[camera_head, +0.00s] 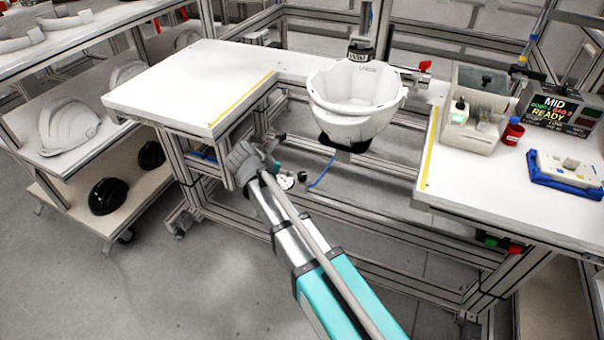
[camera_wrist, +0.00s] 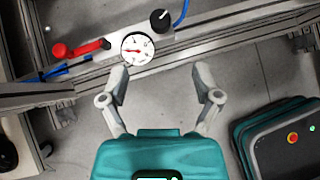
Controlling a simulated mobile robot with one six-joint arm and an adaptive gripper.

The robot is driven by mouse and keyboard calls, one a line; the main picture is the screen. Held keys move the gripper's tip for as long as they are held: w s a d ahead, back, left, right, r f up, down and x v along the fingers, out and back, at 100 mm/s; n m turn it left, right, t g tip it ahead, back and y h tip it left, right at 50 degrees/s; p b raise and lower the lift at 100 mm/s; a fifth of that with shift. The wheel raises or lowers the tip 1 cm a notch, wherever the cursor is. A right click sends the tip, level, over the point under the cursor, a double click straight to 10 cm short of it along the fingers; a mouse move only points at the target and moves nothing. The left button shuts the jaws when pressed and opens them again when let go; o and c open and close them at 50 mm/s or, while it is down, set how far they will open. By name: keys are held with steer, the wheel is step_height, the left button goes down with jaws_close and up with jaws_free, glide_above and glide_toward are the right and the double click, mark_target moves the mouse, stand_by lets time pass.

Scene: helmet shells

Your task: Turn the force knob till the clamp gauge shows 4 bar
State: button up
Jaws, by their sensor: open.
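The clamp gauge (camera_wrist: 138,48) is a round white dial with a red needle pointing left in the wrist view; its numbers are too small to read. The black force knob (camera_wrist: 160,20), with a white mark, is beside it at the upper right. Both also show small in the head view, the gauge (camera_head: 286,182) and the knob (camera_head: 302,177), below the table front. My gripper (camera_wrist: 160,72) is open and empty. Its fingers point toward the gauge and knob and appear apart from both. In the head view my wrist hides most of the gripper.
A red-handled lever (camera_wrist: 82,49) lies left of the gauge. A blue hose (camera_wrist: 181,13) runs beside the knob. A white helmet shell (camera_head: 355,98) sits above in its holder. Aluminium rails (camera_wrist: 235,28) border the panel. The floor below is clear.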

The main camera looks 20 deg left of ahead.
mark_target(302, 174)
steer(key=b+x, duration=0.9)
steer(key=x, duration=0.4)
steer(key=shift+w+f+b, duration=0.25)
steer(key=shift+b, duration=0.15)
steer(key=shift+d, duration=0.1)
stand_by(0.4)
jaws_close()
